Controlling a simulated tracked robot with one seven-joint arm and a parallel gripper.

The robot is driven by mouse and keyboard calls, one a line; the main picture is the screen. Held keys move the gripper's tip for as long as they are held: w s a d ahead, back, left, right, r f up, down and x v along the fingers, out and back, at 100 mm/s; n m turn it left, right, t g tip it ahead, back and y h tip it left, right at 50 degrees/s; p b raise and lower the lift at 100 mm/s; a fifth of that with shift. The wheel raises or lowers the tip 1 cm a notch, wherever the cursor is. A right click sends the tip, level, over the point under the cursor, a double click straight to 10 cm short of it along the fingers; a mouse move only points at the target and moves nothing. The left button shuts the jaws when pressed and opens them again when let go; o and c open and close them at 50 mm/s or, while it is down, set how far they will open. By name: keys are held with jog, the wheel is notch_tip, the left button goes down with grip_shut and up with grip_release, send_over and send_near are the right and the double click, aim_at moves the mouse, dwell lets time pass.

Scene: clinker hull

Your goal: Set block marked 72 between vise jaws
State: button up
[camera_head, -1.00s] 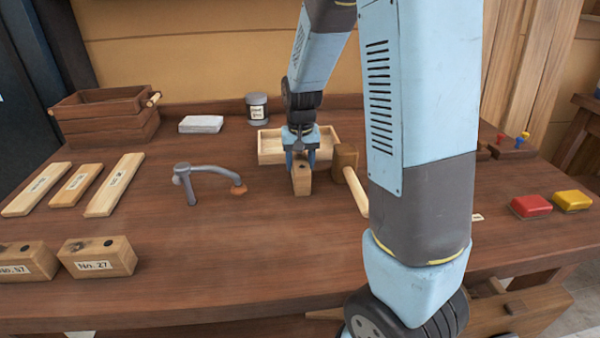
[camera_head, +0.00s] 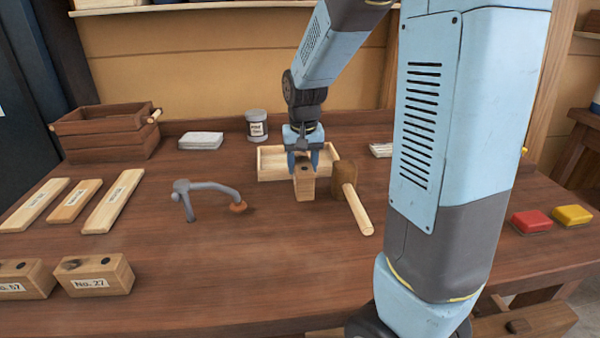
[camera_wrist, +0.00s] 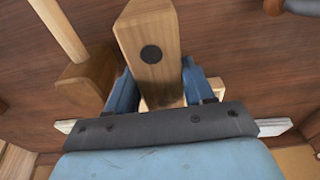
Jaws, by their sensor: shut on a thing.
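My gripper (camera_head: 303,164) is shut on a wooden block (camera_head: 305,187), just in front of a shallow pale tray. In the wrist view the block (camera_wrist: 150,45) sits between my blue fingers (camera_wrist: 155,92), with a dark round spot on its face. No number shows on it, so I cannot read its marking. It appears raised a little above the bench. The vise jaws are not clearly seen; a wooden part (camera_head: 530,325) below the bench's front edge at lower right may belong to the vise, partly hidden by my arm.
A mallet (camera_head: 357,208) lies close right of the held block. A grey clamp (camera_head: 212,187) stands to its left. Blocks including one marked No. 27 (camera_head: 95,275) sit front left, with several labelled strips behind. Red (camera_head: 531,221) and yellow (camera_head: 572,215) pieces are at right. The front middle is clear.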

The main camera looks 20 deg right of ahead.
jog(key=s+r, duration=0.2)
jog(key=r, duration=0.1)
jog(key=shift+s, duration=0.2)
jog(key=s+r, duration=0.4)
jog(key=s, duration=0.5)
jog(key=shift+a, duration=0.25)
